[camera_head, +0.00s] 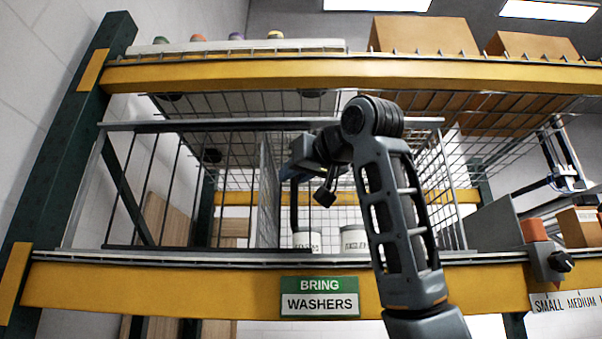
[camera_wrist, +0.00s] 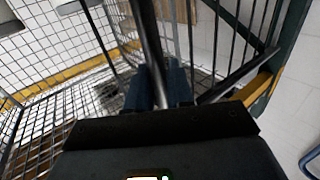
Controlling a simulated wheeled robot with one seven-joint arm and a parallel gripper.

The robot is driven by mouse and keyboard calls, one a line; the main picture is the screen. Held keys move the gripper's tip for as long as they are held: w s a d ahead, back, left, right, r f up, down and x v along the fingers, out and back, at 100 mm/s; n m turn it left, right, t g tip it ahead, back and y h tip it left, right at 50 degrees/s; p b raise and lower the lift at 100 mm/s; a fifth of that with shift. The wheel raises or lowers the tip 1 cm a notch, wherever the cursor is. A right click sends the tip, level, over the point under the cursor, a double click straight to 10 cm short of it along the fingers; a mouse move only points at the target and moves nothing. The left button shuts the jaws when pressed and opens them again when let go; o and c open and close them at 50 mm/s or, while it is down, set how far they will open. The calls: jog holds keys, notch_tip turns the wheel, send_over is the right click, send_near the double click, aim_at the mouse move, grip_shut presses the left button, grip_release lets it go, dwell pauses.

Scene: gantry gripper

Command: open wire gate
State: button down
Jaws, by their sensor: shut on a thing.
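A wire cage stands on the middle shelf, with a gate of dark vertical bars (camera_head: 178,190) across its left front. A narrow mesh panel (camera_head: 268,195) stands at an angle beside the bars; I cannot tell whether it belongs to the gate. The cage front to the right of this panel shows no bars. My gripper (camera_head: 290,172) is at this part of the front, partly hidden by my wrist. In the wrist view my gripper (camera_wrist: 158,88) is shut on a dark upright bar (camera_wrist: 150,40), seemingly the gate's handle.
Two white labelled tins, one on the left (camera_head: 307,241) and one on the right (camera_head: 355,241), stand inside the cage. A yellow shelf beam (camera_head: 200,286) with a washers sign (camera_head: 320,298) runs below. Another beam (camera_head: 250,75) with boxes runs above.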

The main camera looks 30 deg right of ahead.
jog(key=c, duration=1.2)
grip_release()
jog(key=shift+o, duration=0.2)
jog(key=s+b, duration=0.2)
jog(key=s, duration=0.5)
jog(key=shift+s, duration=0.4)
